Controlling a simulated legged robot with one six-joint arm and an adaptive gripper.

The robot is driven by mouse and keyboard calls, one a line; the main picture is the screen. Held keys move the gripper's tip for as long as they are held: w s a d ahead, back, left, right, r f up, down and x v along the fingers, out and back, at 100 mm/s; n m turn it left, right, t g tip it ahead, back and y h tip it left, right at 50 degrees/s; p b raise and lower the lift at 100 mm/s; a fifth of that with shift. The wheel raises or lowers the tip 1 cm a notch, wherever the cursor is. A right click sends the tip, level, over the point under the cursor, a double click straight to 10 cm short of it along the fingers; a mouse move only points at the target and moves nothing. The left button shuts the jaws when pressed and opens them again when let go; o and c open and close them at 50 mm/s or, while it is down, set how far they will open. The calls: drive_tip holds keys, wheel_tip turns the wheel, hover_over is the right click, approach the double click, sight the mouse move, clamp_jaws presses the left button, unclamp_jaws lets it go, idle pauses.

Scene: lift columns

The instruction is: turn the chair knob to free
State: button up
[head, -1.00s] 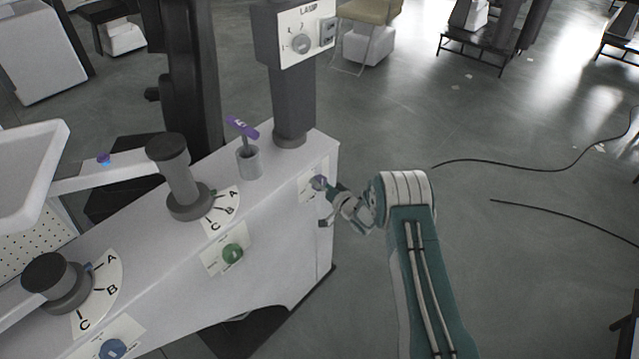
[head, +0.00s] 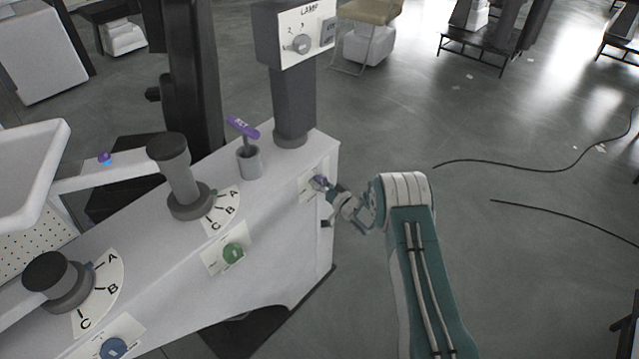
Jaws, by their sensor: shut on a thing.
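A small purple knob (head: 319,181) sits on a pale label plate (head: 308,186) on the side of the white console, at its right end. My gripper (head: 326,186) is at this knob and is shut on it. The fingers cover part of the knob, and its pointer and the plate's markings are too small to read. Whether this knob is the chair knob cannot be read from the picture.
The white console (head: 270,225) also carries a green knob (head: 233,252), a blue knob (head: 113,348), two dark lift columns with A-B-C dials, and a lamp post (head: 294,100). A purple-handled key (head: 243,127) stands in a grey cup. Open floor with cables lies right.

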drive_tip(key=n, duration=0.4)
drive_tip(key=shift+f+n+y, duration=0.15)
drive_tip(key=shift+n+y, duration=0.15)
drive_tip(key=n, duration=0.4)
drive_tip(key=shift+y, duration=0.4)
drive_tip(key=n, duration=0.4)
drive_tip(key=shift+n+y, duration=0.3)
drive_tip(key=shift+n, duration=0.1)
drive_tip(key=shift+f+n+g, duration=0.1)
drive_tip(key=shift+n+g, duration=0.4)
drive_tip(key=shift+n, duration=1.2)
drive_tip(key=shift+s+n, duration=0.1)
drive_tip(key=shift+n, duration=0.2)
drive_tip(key=o, duration=1)
